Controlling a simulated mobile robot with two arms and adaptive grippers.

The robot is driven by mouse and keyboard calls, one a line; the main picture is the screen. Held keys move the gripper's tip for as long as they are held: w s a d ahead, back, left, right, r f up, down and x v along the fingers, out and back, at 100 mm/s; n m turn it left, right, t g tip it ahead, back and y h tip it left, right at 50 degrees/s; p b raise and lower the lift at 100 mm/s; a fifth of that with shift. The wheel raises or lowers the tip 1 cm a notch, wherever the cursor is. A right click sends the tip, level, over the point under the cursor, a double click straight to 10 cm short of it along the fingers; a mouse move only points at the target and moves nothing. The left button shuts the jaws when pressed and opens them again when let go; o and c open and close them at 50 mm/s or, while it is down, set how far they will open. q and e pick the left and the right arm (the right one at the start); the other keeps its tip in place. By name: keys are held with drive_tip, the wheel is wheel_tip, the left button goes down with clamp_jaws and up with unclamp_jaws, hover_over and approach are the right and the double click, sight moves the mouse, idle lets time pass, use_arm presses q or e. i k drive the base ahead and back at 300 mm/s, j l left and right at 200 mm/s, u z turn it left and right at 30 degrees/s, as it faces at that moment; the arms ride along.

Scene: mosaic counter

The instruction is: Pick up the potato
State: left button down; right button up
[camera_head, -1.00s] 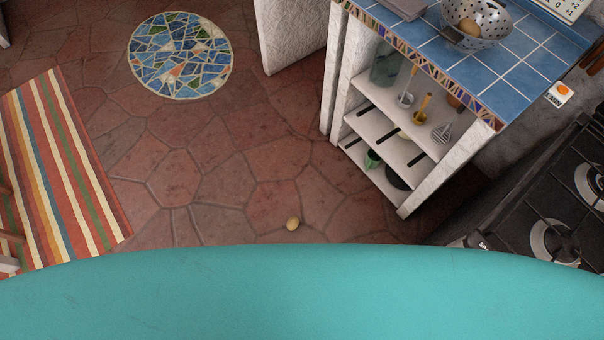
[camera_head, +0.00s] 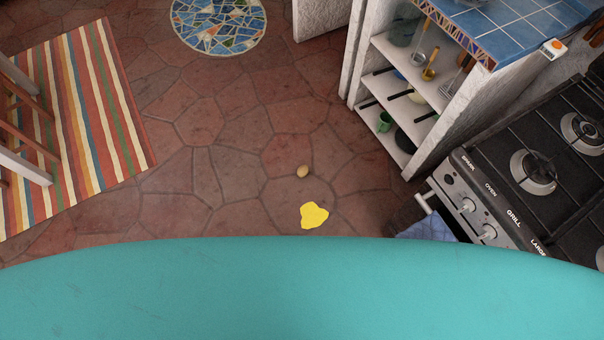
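A small tan potato (camera_head: 303,171) lies on the red stone floor (camera_head: 225,150), near the middle of the head view. It is a little beyond the teal surface that fills the bottom of the picture. A flat yellow patch (camera_head: 314,215) lies on the floor just nearer to me than the potato, apart from it. Neither of my grippers is in view.
A stove (camera_head: 500,190) and a white shelf unit with a blue tiled top (camera_head: 500,30) stand on the right. A striped rug (camera_head: 100,110) with wooden furniture legs (camera_head: 25,130) is on the left. A round mosaic (camera_head: 218,25) lies at the back.

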sight(303, 170)
drive_tip(key=i+j+z, duration=0.15)
drive_tip(key=z, duration=1.15)
drive_tip(key=i+j+z, duration=0.1)
drive_tip(key=j+z, duration=0.35)
drive_tip(key=j, duration=0.35)
drive_tip(key=j+z, duration=0.45)
drive_tip(key=j, duration=0.35)
drive_tip(key=k+j+z, duration=0.15)
drive_tip(key=j+z, duration=0.25)
drive_tip(key=j, duration=0.45)
